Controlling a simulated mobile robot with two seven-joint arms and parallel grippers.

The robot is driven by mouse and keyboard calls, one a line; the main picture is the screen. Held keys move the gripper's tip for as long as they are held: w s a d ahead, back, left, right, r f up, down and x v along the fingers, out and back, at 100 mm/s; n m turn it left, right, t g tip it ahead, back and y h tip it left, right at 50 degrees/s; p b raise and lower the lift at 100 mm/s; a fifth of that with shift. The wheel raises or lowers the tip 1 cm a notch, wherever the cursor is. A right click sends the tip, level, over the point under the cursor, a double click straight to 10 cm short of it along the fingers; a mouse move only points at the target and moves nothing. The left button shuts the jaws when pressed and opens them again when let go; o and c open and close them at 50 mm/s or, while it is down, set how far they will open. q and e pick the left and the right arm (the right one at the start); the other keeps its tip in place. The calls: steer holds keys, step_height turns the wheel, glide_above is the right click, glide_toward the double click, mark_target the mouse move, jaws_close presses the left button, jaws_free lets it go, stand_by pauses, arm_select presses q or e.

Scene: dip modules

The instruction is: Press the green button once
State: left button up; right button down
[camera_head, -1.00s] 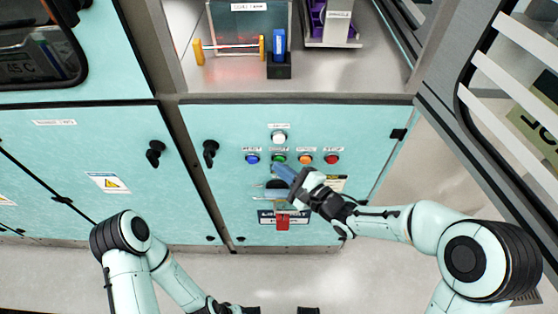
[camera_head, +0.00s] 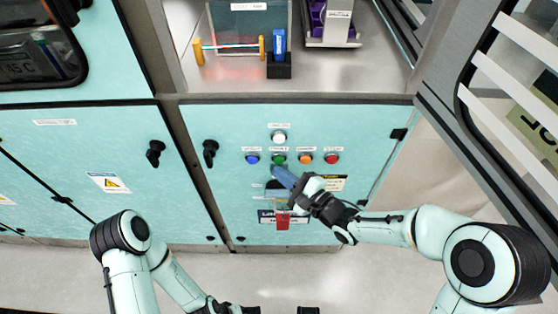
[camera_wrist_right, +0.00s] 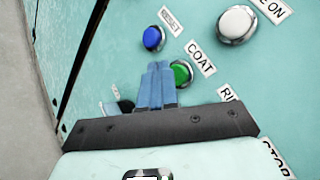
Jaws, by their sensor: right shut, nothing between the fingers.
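The green button (camera_head: 279,158) is on the teal cabinet front, in a row between a blue and an orange button. It also shows in the right wrist view (camera_wrist_right: 182,71), partly covered on its left by my fingers. My right gripper (camera_head: 274,169) is shut with nothing between its blue fingers. Its tips lie just below the green button in the head view. In the right wrist view the fingers (camera_wrist_right: 160,66) overlap the button's left edge; I cannot tell whether they touch it. My left arm is at the lower left; its gripper is out of view.
The blue button (camera_head: 252,159), orange button (camera_head: 305,159) and red button (camera_head: 331,159) share the row. A white button (camera_head: 279,137) sits above. A black door handle (camera_head: 210,152) sticks out to the left.

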steer(key=shift+s, duration=2.5)
